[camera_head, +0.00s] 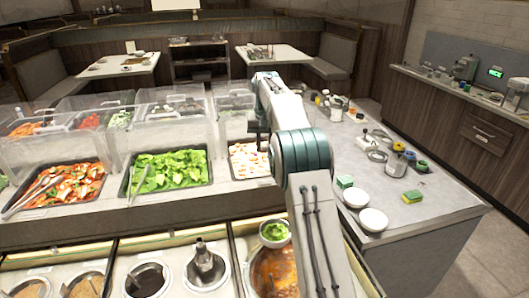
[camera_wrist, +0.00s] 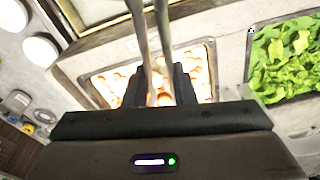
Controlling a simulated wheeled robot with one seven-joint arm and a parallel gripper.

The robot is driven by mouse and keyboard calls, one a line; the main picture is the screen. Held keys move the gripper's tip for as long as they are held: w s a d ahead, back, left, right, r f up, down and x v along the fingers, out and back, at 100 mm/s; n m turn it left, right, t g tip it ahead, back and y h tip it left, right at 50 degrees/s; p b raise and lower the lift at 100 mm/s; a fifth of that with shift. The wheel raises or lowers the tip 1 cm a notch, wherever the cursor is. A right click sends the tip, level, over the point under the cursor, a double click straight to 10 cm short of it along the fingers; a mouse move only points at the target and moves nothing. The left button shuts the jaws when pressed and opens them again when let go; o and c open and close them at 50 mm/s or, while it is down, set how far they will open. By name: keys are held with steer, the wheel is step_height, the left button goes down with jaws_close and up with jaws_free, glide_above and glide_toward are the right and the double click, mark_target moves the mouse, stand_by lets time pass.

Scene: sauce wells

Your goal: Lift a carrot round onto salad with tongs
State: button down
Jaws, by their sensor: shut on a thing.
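My gripper (camera_wrist: 158,84) is shut on metal tongs (camera_wrist: 142,32), whose two arms run up out of the wrist view. In the head view my gripper (camera_head: 258,132) is partly hidden by my arm, over a tray of pale pieces (camera_head: 245,160). Those pieces look white and orange in the wrist view (camera_wrist: 199,65); I cannot tell whether they are carrot rounds. The tong tips are out of view, so I cannot tell whether they hold anything. A small bowl of green salad (camera_head: 274,234) stands at the front, beside my arm.
A tray of green leaves (camera_head: 168,173) with tongs lies left of the pale pieces, and a tray of orange-red pieces (camera_head: 66,186) farther left. Clear guards (camera_head: 170,135) stand behind. Sauce wells (camera_head: 148,280) line the front. White bowls (camera_head: 373,219) stand on the right counter.

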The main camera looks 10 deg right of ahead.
step_height(320, 180, up, 3)
steer(key=shift+r, duration=0.15)
steer(key=shift+s, duration=0.1)
stand_by(0.3)
steer(key=s+a+f+b, duration=0.1)
steer(key=s+f+b, duration=0.4)
steer(key=s, duration=0.7)
steer(key=s+f+b, duration=0.5)
steer(key=s, duration=0.7)
steer(key=shift+s+a+f, duration=0.2)
steer(key=shift+s+a, duration=0.1)
steer(key=shift+a, duration=0.1)
